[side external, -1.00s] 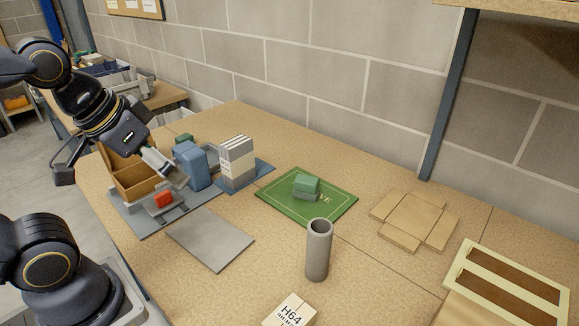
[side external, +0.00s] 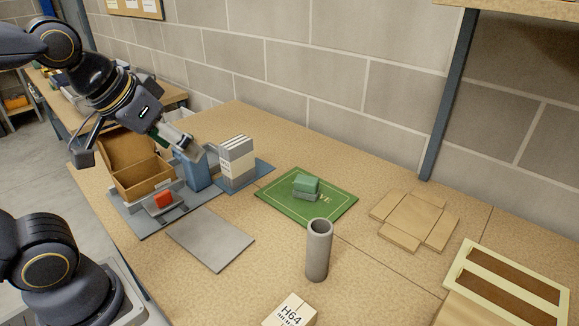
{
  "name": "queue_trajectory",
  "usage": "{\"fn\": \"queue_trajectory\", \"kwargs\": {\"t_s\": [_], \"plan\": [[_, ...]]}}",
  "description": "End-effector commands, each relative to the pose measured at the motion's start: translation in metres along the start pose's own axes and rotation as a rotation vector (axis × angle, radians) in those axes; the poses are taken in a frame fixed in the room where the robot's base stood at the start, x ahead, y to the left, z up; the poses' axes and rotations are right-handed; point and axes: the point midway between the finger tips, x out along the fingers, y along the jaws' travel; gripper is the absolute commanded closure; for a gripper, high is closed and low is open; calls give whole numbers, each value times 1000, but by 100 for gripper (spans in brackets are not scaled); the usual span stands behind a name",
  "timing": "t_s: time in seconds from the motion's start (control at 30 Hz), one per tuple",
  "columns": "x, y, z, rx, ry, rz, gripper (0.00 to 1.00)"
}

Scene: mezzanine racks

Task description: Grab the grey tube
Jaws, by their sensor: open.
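The grey tube (side external: 318,252) stands upright on the table, right of the flat grey plate and in front of the green mat. Its open top faces up. My gripper (side external: 194,150) is at the upper left, above the blue object and beside the open cardboard box, well away from the tube. It is open, and I see nothing held in it. Its fingers partly cover the blue object (side external: 197,172).
A grey plate (side external: 211,240) lies flat. An open cardboard box (side external: 142,181), white upright files (side external: 237,160), an H64 box (side external: 290,312), flattened cardboard (side external: 415,220) and a cream frame (side external: 510,285) surround the tube.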

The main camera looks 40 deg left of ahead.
Motion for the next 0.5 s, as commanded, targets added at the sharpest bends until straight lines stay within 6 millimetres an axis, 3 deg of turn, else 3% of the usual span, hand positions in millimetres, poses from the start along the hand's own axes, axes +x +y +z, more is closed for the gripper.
{"fn": "queue_trajectory", "kwargs": {"t_s": [0.1, 0.23, 0.4, 0.5], "plan": [[17, 34, -34, 39, -23, 45, 20], [45, 92, -54, 138, -70, 95, 20], [76, 161, -40, 314, -148, 132, 20], [83, 178, -24, 371, -181, 140, 20]]}}
